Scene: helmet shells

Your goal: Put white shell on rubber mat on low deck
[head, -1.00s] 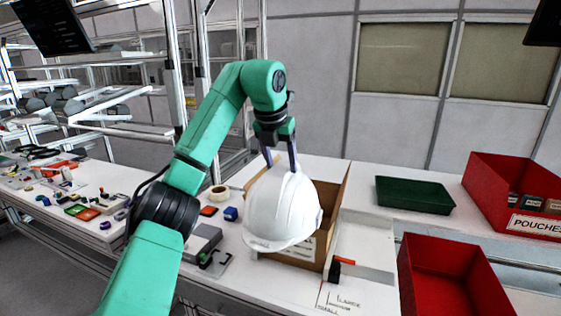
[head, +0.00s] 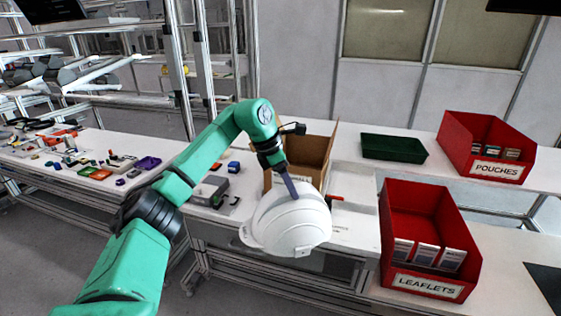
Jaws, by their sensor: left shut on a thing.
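My left gripper (head: 290,186) is shut on the white shell (head: 290,225), a smooth helmet shell. It holds the shell in the air, in front of the bench edge. The shell is tilted, and one fingertip shows against its upper side. A dark flat sheet (head: 547,284), which looks like the rubber mat, lies at the lower right and is cut off by the picture edge. It lies on the white low deck (head: 495,262), below the level of the back bench. The shell is well to the left of the mat. My right gripper is not in view.
A red leaflets bin (head: 428,240) stands between the shell and the mat. A red pouches bin (head: 487,147) and a green tray (head: 394,148) are behind. An open cardboard box (head: 307,153) is behind the gripper. Small parts lie on the left bench (head: 80,183).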

